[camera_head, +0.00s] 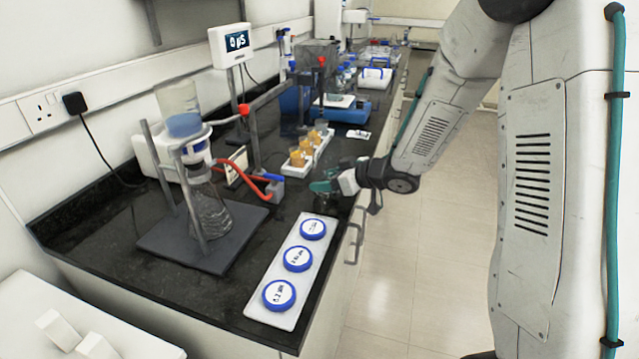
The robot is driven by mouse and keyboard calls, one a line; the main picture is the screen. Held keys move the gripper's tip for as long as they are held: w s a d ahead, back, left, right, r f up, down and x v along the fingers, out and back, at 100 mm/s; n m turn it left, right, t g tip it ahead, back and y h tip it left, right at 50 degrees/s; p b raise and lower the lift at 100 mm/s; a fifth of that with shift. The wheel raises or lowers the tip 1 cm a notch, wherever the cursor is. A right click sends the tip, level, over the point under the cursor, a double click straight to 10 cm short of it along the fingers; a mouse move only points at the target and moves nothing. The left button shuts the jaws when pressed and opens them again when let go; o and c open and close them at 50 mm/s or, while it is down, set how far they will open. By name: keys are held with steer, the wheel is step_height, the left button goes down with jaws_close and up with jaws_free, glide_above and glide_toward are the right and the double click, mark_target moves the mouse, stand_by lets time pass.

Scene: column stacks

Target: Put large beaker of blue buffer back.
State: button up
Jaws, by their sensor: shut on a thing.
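My gripper (325,188), with green fingers, is low over the front edge of the black bench. It is shut on what looks like the large beaker (325,204), a dim glassy shape just under the fingers. The fingers hide much of it, and I cannot make out blue liquid in it or whether its base touches the bench. A separate clear funnel with blue liquid (184,124) sits above a conical flask (207,212) on a stand at the left.
A white tray with three blue-rimmed round dishes (298,259) lies in front of the gripper. A white rack with orange-filled vessels (308,146) stands behind it. A red hose (240,178) runs left of it. Dark bench shows between stand and tray.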

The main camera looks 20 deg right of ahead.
steer(key=shift+s+d+f, duration=0.15)
steer(key=shift+d+f, duration=0.25)
steer(key=shift+f, duration=0.25)
steer(key=shift+a+f, duration=0.2)
steer(key=shift+a, duration=0.3)
steer(key=o, duration=1.1)
steer(key=shift+f, duration=0.1)
steer(key=shift+d, duration=0.1)
